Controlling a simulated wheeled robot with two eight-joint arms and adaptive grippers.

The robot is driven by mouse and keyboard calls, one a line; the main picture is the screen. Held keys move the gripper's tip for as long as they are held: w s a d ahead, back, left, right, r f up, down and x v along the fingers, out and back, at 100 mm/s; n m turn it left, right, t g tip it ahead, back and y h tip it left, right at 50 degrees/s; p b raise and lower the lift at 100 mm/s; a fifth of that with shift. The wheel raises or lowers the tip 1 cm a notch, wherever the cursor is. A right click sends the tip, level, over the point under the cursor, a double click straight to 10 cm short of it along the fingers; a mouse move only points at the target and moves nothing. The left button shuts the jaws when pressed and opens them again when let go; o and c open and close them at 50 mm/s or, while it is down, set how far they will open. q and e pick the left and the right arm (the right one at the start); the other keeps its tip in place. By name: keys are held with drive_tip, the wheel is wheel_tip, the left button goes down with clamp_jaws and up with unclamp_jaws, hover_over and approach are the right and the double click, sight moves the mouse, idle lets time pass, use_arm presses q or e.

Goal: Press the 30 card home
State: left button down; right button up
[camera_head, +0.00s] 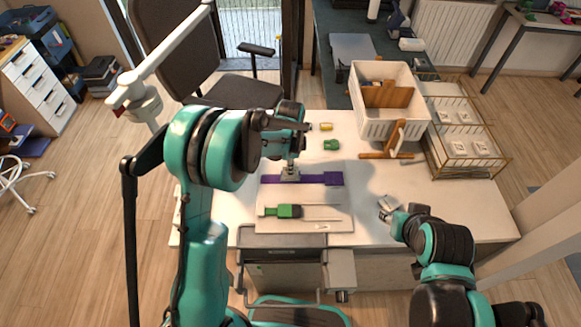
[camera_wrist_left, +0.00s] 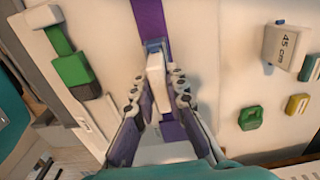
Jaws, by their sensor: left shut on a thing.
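My left gripper (camera_head: 290,172) is over the purple strip (camera_head: 325,179) on the white table. In the left wrist view its fingers (camera_wrist_left: 157,88) are shut on a white block-like piece (camera_wrist_left: 156,70), which has a blue part at its far end. This piece lies over the purple strip (camera_wrist_left: 150,20). No number shows on it, so I cannot tell whether it is the 30 card or how far it is seated. A white card marked 45 cm (camera_wrist_left: 288,46) stands to the right. My right gripper (camera_head: 386,206) is low over the table's right part; its fingers are too small to read.
A green tool (camera_head: 284,211) lies on a board in front of the strip. Green (camera_head: 331,145) and yellow (camera_head: 326,127) pieces lie behind. A white bin (camera_head: 372,122) and a wire rack (camera_head: 487,165) with white cards stand at the right. The table between strip and right gripper is clear.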

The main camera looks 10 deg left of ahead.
use_arm(q)
drive_tip(key=shift+f, duration=0.2)
idle(0.6)
drive_tip(key=c, duration=1.1)
unclamp_jaws()
drive_tip(key=shift+c, duration=0.2)
drive_tip(key=shift+r, duration=0.1)
drive_tip(key=shift+r+p, duration=1.75)
drive_tip(key=shift+r, duration=1.2)
